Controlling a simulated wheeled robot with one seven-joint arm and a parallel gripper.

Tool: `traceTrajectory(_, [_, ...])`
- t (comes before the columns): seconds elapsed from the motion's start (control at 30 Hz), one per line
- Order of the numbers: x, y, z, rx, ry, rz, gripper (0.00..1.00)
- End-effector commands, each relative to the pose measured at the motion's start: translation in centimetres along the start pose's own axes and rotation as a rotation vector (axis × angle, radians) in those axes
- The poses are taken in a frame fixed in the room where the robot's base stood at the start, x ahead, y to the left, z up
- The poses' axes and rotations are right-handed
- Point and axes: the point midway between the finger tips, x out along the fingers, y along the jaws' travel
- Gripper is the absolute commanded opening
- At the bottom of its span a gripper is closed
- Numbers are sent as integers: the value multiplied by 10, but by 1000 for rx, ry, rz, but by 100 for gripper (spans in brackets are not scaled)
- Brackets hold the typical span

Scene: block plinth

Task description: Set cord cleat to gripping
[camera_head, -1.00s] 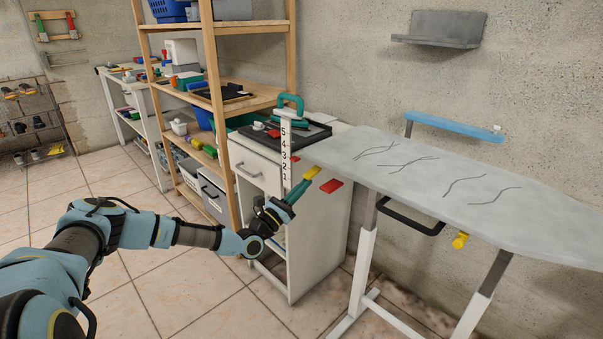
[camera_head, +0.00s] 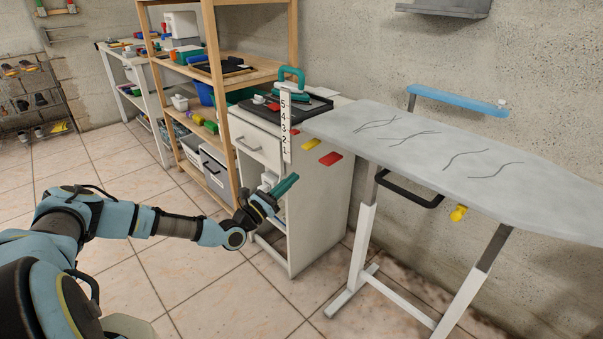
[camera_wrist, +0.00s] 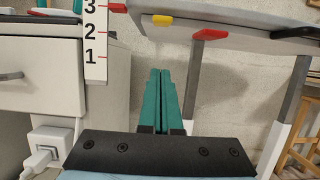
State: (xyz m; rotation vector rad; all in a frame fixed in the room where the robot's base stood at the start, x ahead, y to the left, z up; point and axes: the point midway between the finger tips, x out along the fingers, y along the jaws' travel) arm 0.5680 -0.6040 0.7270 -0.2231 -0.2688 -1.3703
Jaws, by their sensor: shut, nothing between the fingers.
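My gripper (camera_head: 287,185) has teal fingers and is shut with nothing in it. It points up and right, in front of the white cabinet. In the wrist view the two fingers (camera_wrist: 160,78) lie side by side. A yellow tab (camera_head: 311,144) and a red tab (camera_head: 330,158) show past the fingertips, near the cabinet's right side and the board's left end. A second red tab (camera_wrist: 118,7) is left of the yellow one in the wrist view. I cannot tell which part is the cord cleat or how it is set.
A white strip numbered 1 to 5 (camera_head: 286,125) stands upright at the cabinet (camera_head: 320,205). The ironing board (camera_head: 430,155) reaches right on white and grey legs. A wooden shelf (camera_head: 216,140) is at left. The tiled floor in front is open.

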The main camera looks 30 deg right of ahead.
Motion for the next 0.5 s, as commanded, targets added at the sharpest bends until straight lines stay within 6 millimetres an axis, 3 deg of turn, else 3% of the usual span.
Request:
traceTrajectory(0.2, [-35, 1, -2, 0, -1, 2, 0])
traceTrajectory(0.5, [-46, 0, -1, 0, -1, 0, 0])
